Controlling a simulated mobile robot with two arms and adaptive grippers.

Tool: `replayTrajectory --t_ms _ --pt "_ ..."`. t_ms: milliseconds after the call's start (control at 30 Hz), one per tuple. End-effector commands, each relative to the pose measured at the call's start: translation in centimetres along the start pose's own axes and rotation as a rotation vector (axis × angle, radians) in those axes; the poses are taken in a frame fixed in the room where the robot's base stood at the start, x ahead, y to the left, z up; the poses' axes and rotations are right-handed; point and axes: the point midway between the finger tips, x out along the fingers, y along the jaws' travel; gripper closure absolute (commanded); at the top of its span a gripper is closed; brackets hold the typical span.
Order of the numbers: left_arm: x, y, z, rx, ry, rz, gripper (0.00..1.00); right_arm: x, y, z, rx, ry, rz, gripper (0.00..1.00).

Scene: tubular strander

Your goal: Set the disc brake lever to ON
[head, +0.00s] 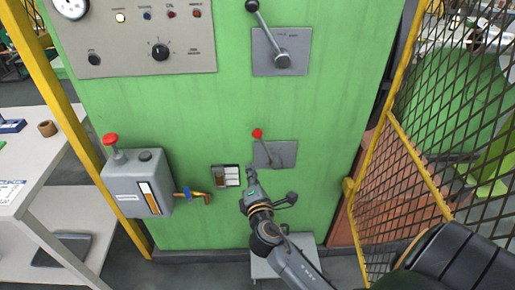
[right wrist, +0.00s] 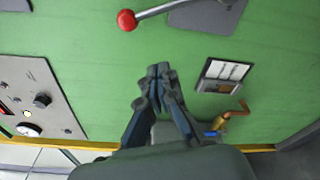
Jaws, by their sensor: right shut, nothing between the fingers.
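A lever with a red ball knob (head: 258,133) sits on a small grey plate (head: 289,152) on the green panel. Its arm tilts up and to the left from its pivot. In the right wrist view the red knob (right wrist: 126,20) is at the top, apart from my fingers. A second lever with a dark ball knob (head: 252,6) is on a larger grey plate (head: 300,45) above, also tilted up-left. I cannot read which is the disc brake. My right gripper (head: 249,174) is shut and empty, just below the red-knobbed lever; its closed fingertips show mid-frame (right wrist: 157,72). My left gripper is out of view.
A grey control panel (head: 190,62) with knobs is at upper left. A grey box with a red knob (head: 138,185), a brass-coloured valve (head: 195,197) and a small label holder (head: 226,176) are lower down. A yellow-framed mesh guard (head: 405,150) stands right; a table (head: 40,165) left.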

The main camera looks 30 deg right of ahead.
Motion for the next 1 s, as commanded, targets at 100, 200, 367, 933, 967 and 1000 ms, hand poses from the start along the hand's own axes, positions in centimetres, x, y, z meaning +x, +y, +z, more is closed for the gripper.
replayTrajectory --t_ms 100,200,367,933,967,1000 --pt "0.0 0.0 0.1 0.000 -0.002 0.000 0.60 0.0 -0.1 0.0 0.001 0.001 -0.001 1.00" --pt "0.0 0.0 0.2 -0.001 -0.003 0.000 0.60 0.1 -0.1 -0.1 0.002 0.002 -0.001 1.00" --pt "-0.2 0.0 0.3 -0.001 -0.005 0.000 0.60 1.2 0.0 -0.1 0.002 0.002 0.000 1.00" --pt "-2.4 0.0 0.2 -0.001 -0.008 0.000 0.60 9.4 0.2 2.0 0.002 0.002 -0.003 1.00" --pt "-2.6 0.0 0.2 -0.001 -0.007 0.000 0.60 9.2 0.1 2.4 0.002 0.003 -0.003 1.00" --pt "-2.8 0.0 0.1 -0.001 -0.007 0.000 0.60 9.1 0.1 2.7 0.001 0.004 -0.003 1.00"
